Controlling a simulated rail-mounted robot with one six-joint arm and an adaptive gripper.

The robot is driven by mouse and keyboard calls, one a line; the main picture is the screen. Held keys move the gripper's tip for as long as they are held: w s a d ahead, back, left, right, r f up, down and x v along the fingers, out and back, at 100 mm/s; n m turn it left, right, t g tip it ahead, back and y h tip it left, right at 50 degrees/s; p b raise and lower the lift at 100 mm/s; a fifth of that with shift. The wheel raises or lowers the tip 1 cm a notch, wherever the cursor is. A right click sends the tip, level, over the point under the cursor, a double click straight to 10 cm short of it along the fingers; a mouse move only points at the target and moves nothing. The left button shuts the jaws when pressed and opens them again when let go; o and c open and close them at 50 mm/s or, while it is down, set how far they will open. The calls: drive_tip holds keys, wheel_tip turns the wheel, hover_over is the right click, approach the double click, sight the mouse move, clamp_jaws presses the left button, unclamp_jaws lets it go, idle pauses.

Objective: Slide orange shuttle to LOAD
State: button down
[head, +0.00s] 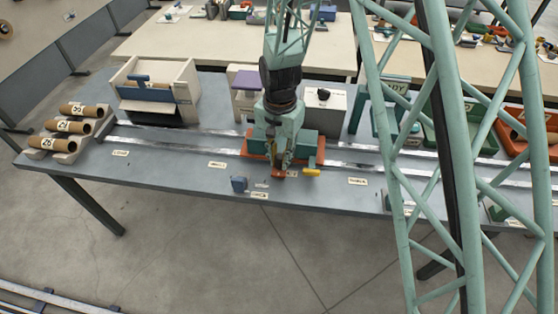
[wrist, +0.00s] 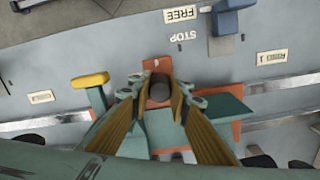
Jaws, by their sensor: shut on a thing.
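The orange shuttle (head: 256,157) sits on the metal rail along the grey bench, with a green block on top. Its orange plate (wrist: 157,66) also shows in the wrist view. My gripper (head: 278,170) is low at the shuttle's front side. In the wrist view my gripper (wrist: 160,95) has its fingers closed around a dark round knob (wrist: 160,88) at the orange plate. The LOAD label (head: 120,153) is on the bench at the far left of the rail, well left of the shuttle.
A blue block (head: 239,184) stands by the STOP and FREE labels in front of the shuttle. A yellow-ended lever (head: 311,172) is just right of it. Numbered brown rolls (head: 72,127) lie at the left end. Machines (head: 155,92) stand behind the rail. The rail leftward looks clear.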

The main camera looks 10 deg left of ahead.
drive_tip(key=c, duration=2.4)
unclamp_jaws()
drive_tip(key=shift+r, duration=0.1)
drive_tip(key=shift+r, duration=5.9)
